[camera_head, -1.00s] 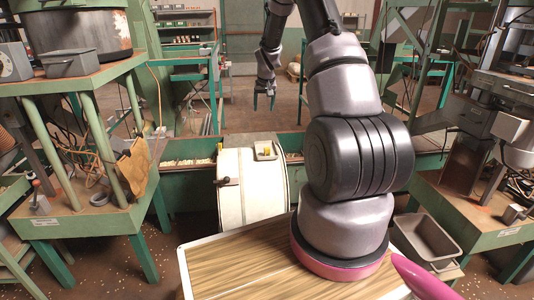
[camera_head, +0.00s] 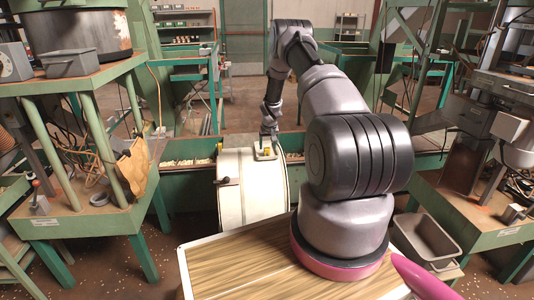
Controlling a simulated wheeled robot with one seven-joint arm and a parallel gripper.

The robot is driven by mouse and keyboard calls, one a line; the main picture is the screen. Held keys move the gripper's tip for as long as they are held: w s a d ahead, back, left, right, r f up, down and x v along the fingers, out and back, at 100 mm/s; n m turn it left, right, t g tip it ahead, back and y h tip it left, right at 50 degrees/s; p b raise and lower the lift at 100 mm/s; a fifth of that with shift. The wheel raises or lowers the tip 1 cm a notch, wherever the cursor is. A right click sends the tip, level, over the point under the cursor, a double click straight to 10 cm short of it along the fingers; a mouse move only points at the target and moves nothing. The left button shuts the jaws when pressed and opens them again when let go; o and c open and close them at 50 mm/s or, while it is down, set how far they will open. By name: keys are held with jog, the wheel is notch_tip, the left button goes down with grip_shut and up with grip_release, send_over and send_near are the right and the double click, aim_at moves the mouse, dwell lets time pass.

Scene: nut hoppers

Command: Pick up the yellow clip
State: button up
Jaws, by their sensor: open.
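The yellow clip (camera_head: 267,151) is a small yellow thing in a small pale tray (camera_head: 261,156) on top of the white rounded drum (camera_head: 238,188). My gripper (camera_head: 267,146) points down at the tray, with its fingers around or just beside the clip. The gripper is open. The fingers are small here and partly cover the clip and tray, so I cannot tell whether they touch the clip.
A green trough (camera_head: 190,178) with pale nuts runs behind the drum. A green table (camera_head: 85,215) stands at the left and another green table (camera_head: 490,225) at the right. A grey bin (camera_head: 428,240) sits at the lower right.

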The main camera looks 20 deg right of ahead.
aim_at(267, 148)
jog(key=x, duration=0.4)
jog(key=shift+w+a+r, duration=0.1)
jog(key=shift+a, duration=0.05)
grip_shut()
jog(key=shift+r, duration=0.1)
notch_tip(267, 148, up, 10)
jog(key=shift+f, duration=0.1)
